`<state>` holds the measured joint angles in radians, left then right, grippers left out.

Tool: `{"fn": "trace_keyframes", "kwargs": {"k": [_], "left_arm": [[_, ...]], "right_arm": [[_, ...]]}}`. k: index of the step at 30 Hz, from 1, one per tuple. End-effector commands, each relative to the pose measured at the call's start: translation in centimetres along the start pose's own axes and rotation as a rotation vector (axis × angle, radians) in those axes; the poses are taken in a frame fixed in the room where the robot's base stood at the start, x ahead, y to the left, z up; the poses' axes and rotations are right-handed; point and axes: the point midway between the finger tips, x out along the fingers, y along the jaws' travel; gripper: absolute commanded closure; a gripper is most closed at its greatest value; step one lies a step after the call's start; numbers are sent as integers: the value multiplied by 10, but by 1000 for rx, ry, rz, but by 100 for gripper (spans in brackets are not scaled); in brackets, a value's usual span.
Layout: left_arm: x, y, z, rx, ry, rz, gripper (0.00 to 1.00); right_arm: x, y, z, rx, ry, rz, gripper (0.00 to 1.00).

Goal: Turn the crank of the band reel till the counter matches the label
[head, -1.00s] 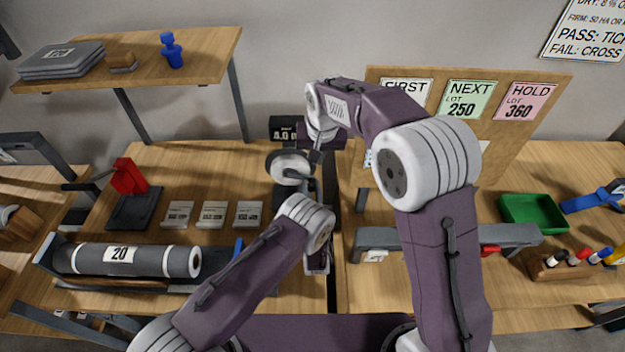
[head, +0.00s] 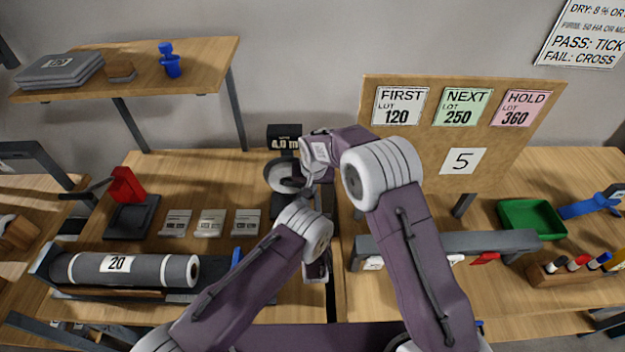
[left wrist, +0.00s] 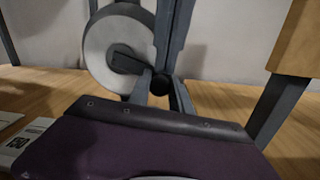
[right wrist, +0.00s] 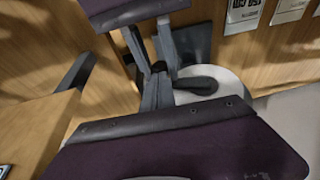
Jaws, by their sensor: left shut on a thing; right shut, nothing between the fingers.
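The band reel (head: 283,175) is a pale disc with a dark hub at the back middle of the bench. Its counter (head: 284,136) is a black box that seems to read 4.0 m. A white label with a 5 (head: 461,160) is on the board. The reel's dark crank arm (left wrist: 128,62) shows across the disc in the left wrist view. My left gripper (left wrist: 162,86) is shut beside the disc, apparently on the crank's handle, which the fingers mostly hide. My right gripper (right wrist: 158,88) is shut and empty, close to the left fingers; whether they touch I cannot tell.
The wooden board (head: 415,145) with lot cards stands right of the reel. A green tray (head: 532,218) is at right. My arms crowd the middle.

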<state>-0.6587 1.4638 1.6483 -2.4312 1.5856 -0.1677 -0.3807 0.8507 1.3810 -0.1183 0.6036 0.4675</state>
Motion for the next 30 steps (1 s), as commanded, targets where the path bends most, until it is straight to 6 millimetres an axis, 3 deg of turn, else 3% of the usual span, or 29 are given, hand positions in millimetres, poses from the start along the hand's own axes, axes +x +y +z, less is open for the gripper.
{"fn": "trace_keyframes", "kwargs": {"k": [22, 23, 25, 30], "left_arm": [[1, 0, 3, -3, -9, 1, 100], [1, -1, 4, -3, -10, 1, 72], [1, -1, 3, -3, -9, 1, 54], [0, 0, 2, -2, -5, 0, 54]], "right_arm": [[17, 1, 6, -1, -3, 2, 100], [17, 1, 6, -1, -4, 2, 100], [17, 1, 6, -1, -3, 2, 100], [16, 1, 5, 0, -2, 1, 100]]}}
